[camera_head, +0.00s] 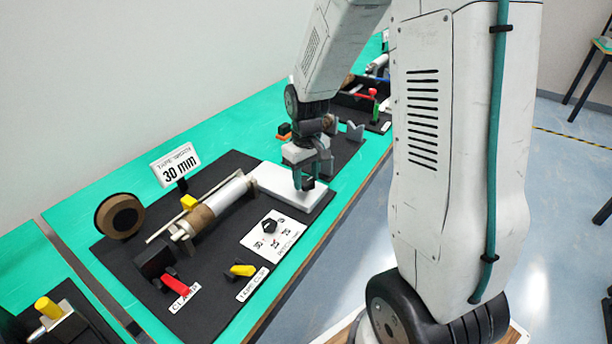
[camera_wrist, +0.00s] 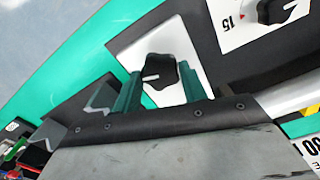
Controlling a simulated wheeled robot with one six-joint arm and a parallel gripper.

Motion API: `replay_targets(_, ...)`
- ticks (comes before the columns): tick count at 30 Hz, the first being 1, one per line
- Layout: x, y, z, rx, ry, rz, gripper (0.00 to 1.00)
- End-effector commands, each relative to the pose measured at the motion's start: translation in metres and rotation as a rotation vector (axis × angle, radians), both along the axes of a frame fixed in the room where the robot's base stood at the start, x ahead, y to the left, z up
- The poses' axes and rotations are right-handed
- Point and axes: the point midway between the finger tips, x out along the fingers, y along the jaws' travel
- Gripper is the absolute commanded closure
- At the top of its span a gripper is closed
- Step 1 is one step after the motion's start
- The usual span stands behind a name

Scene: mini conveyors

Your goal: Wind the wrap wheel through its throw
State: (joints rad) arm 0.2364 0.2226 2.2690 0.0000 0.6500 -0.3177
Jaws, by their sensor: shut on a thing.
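A black lobed knob with a white pointer line (camera_wrist: 158,73) sits on a white plate (camera_wrist: 120,45) in the wrist view. It is most likely the wrap wheel. My gripper (camera_wrist: 162,88) is shut on this knob, one teal finger on each side. In the head view my gripper (camera_head: 307,182) points down at the right end of the black station board, over the white block (camera_head: 275,184). The knob is mostly hidden there by the fingers. A white roller with a brown wrapped section (camera_head: 202,217) lies left of the gripper.
A second black knob (camera_head: 268,226) on a marked dial plate stands in front. A brown tape roll (camera_head: 120,216), a 30 mm sign (camera_head: 176,164), a red lever (camera_head: 177,284) and a yellow lever (camera_head: 242,270) share the board. More fixtures stand behind my gripper.

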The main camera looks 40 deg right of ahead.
Motion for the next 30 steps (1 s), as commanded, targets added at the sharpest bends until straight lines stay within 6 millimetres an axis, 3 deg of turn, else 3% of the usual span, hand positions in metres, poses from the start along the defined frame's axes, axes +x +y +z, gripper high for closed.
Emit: replay_targets(30, 0.0, -0.0002, 0.0003, 0.0, 0.0, -0.965, 0.81)
